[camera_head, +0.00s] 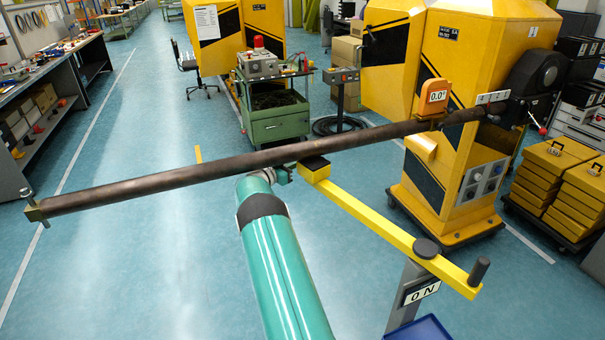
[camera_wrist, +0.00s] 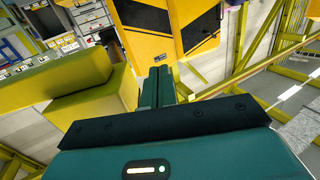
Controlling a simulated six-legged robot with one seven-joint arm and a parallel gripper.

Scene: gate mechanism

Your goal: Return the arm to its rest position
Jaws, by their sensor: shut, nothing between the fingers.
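My teal arm reaches forward from the bottom of the head view. My gripper (camera_head: 284,174) is at its end, just below the long dark bar and beside the black-capped end of a yellow lever (camera_head: 375,217). In the wrist view my gripper (camera_wrist: 160,74) has its two teal fingers together, with nothing seen between them. A large yellow-green block (camera_wrist: 95,95) lies close to the left of the fingers there; it looks like the lever's end. Whether the gripper touches the lever or the bar, I cannot tell.
The dark bar (camera_head: 230,163) crosses in front of my arm, joined at right to the yellow machine (camera_head: 455,110). The lever pivots on a post with an "ON" sign (camera_head: 420,292). A green cart (camera_head: 274,110) stands behind. The blue floor at left is clear.

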